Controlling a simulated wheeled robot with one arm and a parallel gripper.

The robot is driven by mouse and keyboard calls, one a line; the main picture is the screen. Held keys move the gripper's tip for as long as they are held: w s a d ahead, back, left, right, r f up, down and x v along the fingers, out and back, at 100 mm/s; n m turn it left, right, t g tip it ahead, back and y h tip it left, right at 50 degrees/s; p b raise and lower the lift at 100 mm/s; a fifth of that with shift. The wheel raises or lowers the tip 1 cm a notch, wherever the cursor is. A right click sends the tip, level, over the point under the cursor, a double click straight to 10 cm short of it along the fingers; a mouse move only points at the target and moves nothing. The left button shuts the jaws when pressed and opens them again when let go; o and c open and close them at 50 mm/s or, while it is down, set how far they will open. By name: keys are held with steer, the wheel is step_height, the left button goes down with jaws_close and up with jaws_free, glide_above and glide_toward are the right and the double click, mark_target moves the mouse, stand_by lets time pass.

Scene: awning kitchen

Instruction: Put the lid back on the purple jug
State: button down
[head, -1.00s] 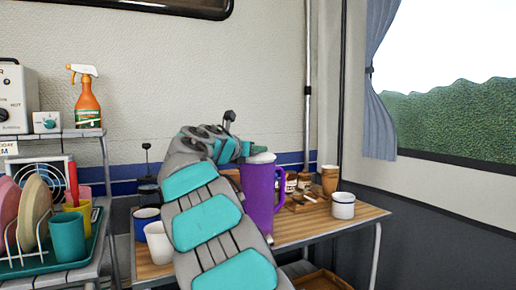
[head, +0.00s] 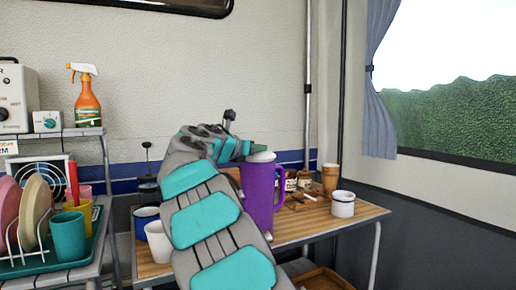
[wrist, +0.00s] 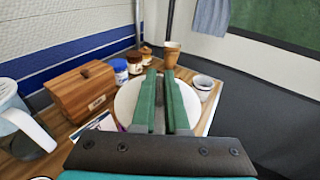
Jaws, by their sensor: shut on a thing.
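The purple jug (head: 260,197) stands upright near the front of the wooden table, its handle to the right. A white lid (head: 262,157) is at the jug's top; I cannot tell whether it is fully seated or slightly above the rim. In the wrist view the lid (wrist: 126,103) is a wide white disc beneath my gripper (wrist: 168,76), hiding almost all of the jug. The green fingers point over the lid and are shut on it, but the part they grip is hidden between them. In the head view my arm hides most of the gripper.
On the wooden table (head: 300,229) are a white mug (head: 343,204), a brown cup (head: 330,178), small jars and a wooden box (wrist: 80,92). A white cup (head: 158,242) and a blue mug (head: 146,218) stand left of my arm. A dish rack (head: 40,225) is further left.

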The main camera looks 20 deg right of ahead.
steer(key=c, duration=0.9)
jaws_free()
steer(key=shift+o, duration=0.5)
steer(key=o, duration=0.4)
steer(key=shift+r, duration=0.1)
steer(key=shift+r, duration=3.3)
